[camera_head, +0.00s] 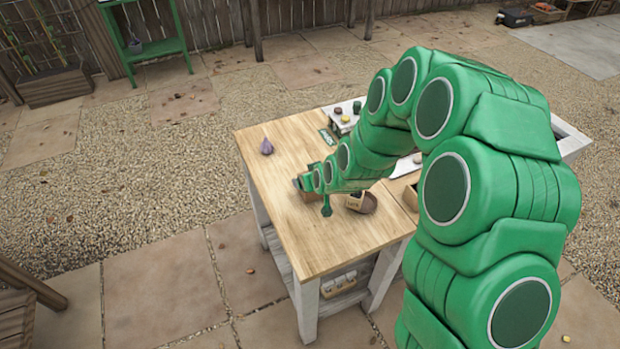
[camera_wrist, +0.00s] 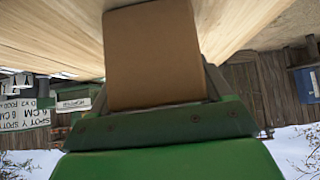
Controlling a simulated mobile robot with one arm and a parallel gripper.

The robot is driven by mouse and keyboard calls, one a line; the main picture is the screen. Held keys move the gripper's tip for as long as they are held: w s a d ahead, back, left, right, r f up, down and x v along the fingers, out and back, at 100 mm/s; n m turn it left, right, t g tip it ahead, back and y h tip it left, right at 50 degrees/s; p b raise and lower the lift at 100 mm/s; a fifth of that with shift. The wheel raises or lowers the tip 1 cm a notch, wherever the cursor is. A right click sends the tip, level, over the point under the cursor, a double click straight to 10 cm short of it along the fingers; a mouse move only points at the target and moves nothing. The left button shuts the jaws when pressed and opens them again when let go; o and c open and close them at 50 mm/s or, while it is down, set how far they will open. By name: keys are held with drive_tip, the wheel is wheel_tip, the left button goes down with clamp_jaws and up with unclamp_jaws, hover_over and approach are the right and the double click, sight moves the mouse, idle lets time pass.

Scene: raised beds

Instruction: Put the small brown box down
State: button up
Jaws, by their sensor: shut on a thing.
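The small brown box (camera_wrist: 153,55) fills the middle of the wrist view, with a plain brown face. My gripper (camera_head: 312,194) is shut on it, one finger on each side. In the head view only a sliver of the box (camera_head: 308,196) shows between the fingers, low over the wooden tabletop (camera_head: 285,220). I cannot tell whether the box touches the wood. My green arm reaches over the table from the right and hides part of its far right side.
A purple bulb (camera_head: 267,148) sits at the table's far left. A brown basket-like item (camera_head: 362,202) with a pale label is close to the right of my gripper. A white tray (camera_head: 343,121) with small round items stands at the back. The tabletop's left and front are clear.

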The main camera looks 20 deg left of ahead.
drive_tip(key=shift+f, duration=0.15)
drive_tip(key=o, duration=1.1)
drive_tip(key=shift+c, duration=0.2)
drive_tip(key=shift+s+d+r, duration=0.1)
drive_tip(key=shift+d+r, duration=0.05)
drive_tip(key=shift+r, duration=0.3)
drive_tip(key=v, duration=1.1)
drive_tip(key=shift+s+d+r, duration=0.1)
drive_tip(key=shift+s+r, duration=0.05)
